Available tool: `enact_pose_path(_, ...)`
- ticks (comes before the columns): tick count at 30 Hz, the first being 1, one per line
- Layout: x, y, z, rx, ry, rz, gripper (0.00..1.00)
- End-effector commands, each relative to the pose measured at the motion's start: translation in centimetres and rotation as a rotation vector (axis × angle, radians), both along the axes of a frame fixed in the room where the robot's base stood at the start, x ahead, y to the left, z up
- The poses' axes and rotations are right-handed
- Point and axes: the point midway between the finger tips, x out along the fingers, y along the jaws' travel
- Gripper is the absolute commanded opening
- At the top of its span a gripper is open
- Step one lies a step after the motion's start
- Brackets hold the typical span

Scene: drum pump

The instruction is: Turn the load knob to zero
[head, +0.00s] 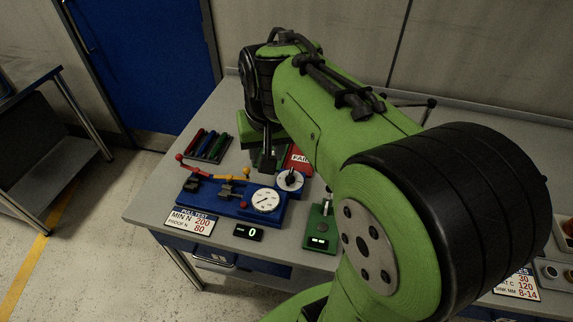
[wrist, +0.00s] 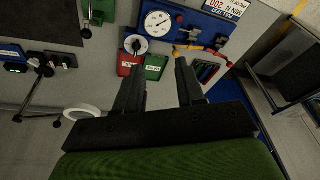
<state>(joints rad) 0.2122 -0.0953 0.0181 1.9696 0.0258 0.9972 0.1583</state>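The load knob (head: 290,180) is a black knob on a round white dial at the right end of the blue pull tester (head: 225,204). In the wrist view the load knob (wrist: 137,45) is at the upper left of my fingers; its exact setting is too small to read. A white gauge (head: 265,200) with a needle sits beside it, also in the wrist view (wrist: 158,22). My gripper (head: 267,158) is behind the knob in the head view, apart from it. In the wrist view my gripper (wrist: 158,72) has its fingers apart with nothing between them.
A black display (head: 248,232) reads 0. A red FAIL tray (wrist: 130,63) and a green tray (wrist: 155,67) lie by the knob. A rack of coloured handles (head: 207,146) stands behind the tester. A green device (head: 320,228) stands to the right. My arm covers much of the bench.

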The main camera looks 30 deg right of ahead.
Motion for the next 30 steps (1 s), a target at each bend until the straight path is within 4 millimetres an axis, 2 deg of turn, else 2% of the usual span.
enact_pose_path(5,4.8,-3.7,-1.9,0.033,0.073,-0.128,0.38)
enact_pose_path(7,6.9,-5.9,-3.4,0.051,0.110,-0.196,0.38)
enact_pose_path(9,9.0,-8.4,-5.6,0.071,0.149,-0.273,0.38)
enact_pose_path(12,11.0,-11.6,-8.9,0.099,0.198,-0.371,0.38)
enact_pose_path(15,12.0,-13.7,-11.4,0.120,0.228,-0.435,0.38)
enact_pose_path(18,12.3,-14.6,-12.7,0.128,0.241,-0.464,0.38)
enact_pose_path(23,12.3,-14.7,-14.7,0.129,0.246,-0.467,0.38)
enact_pose_path(30,12.2,-14.6,-20.7,0.129,0.247,-0.465,0.38)
